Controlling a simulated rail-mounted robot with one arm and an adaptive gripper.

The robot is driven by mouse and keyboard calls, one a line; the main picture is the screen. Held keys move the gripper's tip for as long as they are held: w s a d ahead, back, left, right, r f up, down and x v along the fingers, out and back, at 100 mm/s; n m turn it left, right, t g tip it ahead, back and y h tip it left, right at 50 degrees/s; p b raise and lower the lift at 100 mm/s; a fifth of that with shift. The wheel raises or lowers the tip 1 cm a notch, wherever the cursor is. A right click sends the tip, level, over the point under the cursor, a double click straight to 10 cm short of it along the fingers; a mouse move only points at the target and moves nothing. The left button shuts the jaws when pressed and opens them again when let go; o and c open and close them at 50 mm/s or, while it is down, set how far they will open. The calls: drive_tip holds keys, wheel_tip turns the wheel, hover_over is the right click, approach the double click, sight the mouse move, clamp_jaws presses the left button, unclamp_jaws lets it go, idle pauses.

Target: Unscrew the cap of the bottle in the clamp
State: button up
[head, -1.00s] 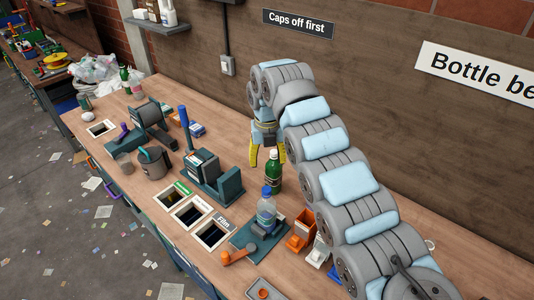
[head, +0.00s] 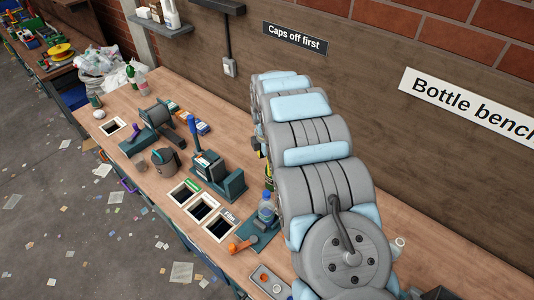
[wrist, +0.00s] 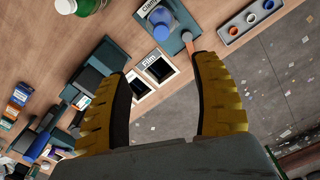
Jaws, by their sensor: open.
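A clear bottle (head: 266,214) with a blue cap (head: 267,195) stands upright in the clamp (head: 262,240), which has an orange handle (head: 241,245). The arm partly covers it on the right in the head view. In the wrist view the blue cap (wrist: 160,15) is seen from above at the top edge, beside the orange handle (wrist: 187,40). My gripper (wrist: 162,68) has its yellow fingers spread with nothing between them. It is above the bench and apart from the bottle, which lies beyond the fingertips. The head view mostly hides the gripper behind my arm.
Open bins, one labelled Film (head: 221,226), sit left of the clamp. A tray with coloured round spots (head: 270,281) is near the front edge. A green bottle with a white cap (wrist: 66,5) stands near the clamp. A dark press-like device (head: 215,180) stands behind the bins.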

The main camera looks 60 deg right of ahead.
drive_tip(key=b, duration=0.7)
hover_over(267, 193)
drive_tip(key=shift+f, duration=3.25)
drive_tip(key=shift+f+p, duration=1.7)
drive_tip(key=shift+f, duration=3.7)
drive_tip(key=shift+c, duration=0.4)
clamp_jaws()
